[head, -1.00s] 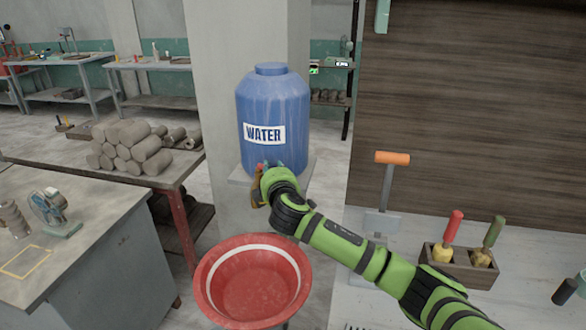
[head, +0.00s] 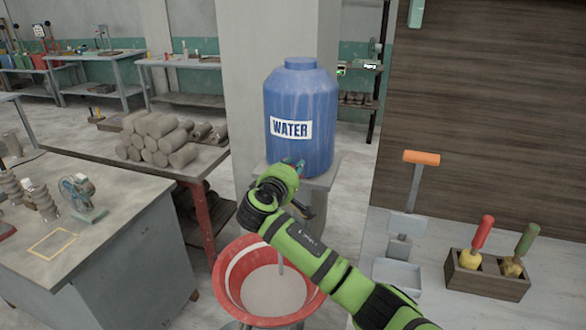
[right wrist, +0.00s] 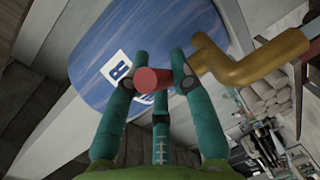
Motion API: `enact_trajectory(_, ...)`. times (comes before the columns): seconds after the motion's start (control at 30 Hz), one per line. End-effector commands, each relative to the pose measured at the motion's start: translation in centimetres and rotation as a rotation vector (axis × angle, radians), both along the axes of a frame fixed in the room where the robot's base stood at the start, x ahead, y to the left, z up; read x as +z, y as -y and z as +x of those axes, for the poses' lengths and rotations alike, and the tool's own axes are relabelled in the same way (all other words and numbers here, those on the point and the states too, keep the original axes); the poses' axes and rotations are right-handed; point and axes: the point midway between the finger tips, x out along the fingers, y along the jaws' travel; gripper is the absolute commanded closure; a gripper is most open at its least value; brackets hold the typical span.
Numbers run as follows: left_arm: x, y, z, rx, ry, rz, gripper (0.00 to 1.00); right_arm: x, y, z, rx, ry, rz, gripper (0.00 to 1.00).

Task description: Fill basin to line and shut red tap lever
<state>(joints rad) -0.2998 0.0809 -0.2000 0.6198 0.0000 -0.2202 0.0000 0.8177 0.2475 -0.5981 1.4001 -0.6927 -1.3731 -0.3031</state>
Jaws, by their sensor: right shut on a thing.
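A blue barrel marked WATER (head: 302,105) stands on a ledge by the pillar. Its brass tap (right wrist: 262,66) has a red lever (right wrist: 153,79), both clear in the right wrist view. My right gripper (head: 296,164) is at the barrel's lower front; in the right wrist view its teal fingers (right wrist: 158,72) are closed around the red lever. A thin pale stream (head: 281,263) falls into the red basin (head: 231,272) below. Greyish water (head: 272,291) covers the basin's inside. I cannot clearly tell its level against the white line. My left gripper is out of view.
A table with stacked clay rolls (head: 160,140) stands left of the barrel. A grey bench (head: 110,240) with a small fan is at the left. At the right, a pale counter holds an orange-handled tool (head: 421,158) and a wooden tool block (head: 487,283).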

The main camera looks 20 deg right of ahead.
Motion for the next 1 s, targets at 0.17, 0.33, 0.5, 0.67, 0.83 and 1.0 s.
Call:
enact_trajectory(0.17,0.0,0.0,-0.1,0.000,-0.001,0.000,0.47,0.1,0.1,0.0,-0.002,-0.001,-0.002,1.00)
enact_trajectory(0.33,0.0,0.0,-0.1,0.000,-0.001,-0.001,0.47,0.1,0.1,0.0,-0.001,0.000,-0.001,0.50)
enact_trajectory(0.5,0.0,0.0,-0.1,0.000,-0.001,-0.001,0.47,0.0,0.1,0.0,0.000,0.000,0.000,0.50)
enact_trajectory(0.67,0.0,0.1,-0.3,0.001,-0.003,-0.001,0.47,0.0,-0.2,-0.2,0.001,0.000,0.000,0.50)
enact_trajectory(0.83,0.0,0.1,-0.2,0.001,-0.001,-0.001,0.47,0.3,-1.8,-1.8,0.005,0.000,0.002,0.50)
enact_trajectory(1.0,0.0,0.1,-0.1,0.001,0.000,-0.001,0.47,0.8,-4.2,-4.6,0.005,0.000,0.004,0.50)
